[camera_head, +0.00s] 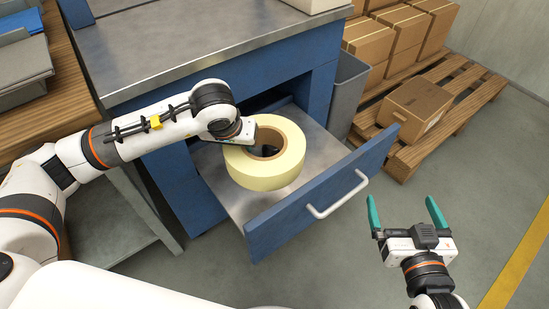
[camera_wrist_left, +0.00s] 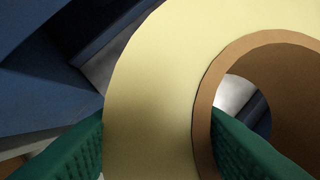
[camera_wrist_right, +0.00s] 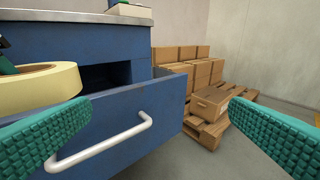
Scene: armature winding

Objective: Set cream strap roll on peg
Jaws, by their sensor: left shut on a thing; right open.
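The cream strap roll (camera_head: 283,172) has a brown core and is at the open blue drawer (camera_head: 325,200) of the workbench. My left gripper (camera_head: 243,140) is shut on the roll's wall at its left side. In the left wrist view, one green finger is outside the cream roll (camera_wrist_left: 150,90) and the other is inside its core. Whether the roll touches the drawer floor I cannot tell. My right gripper (camera_head: 407,215) is open and empty, right of the drawer front. The right wrist view shows the roll (camera_wrist_right: 45,88) at its left edge. I see no peg in any view.
The drawer has a white handle (camera_head: 338,197). A grey bin (camera_head: 346,95) stands beside the workbench (camera_head: 200,45). Cardboard boxes (camera_head: 415,105) sit on a wooden pallet (camera_head: 470,90) at the back right. The floor right of the drawer is clear.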

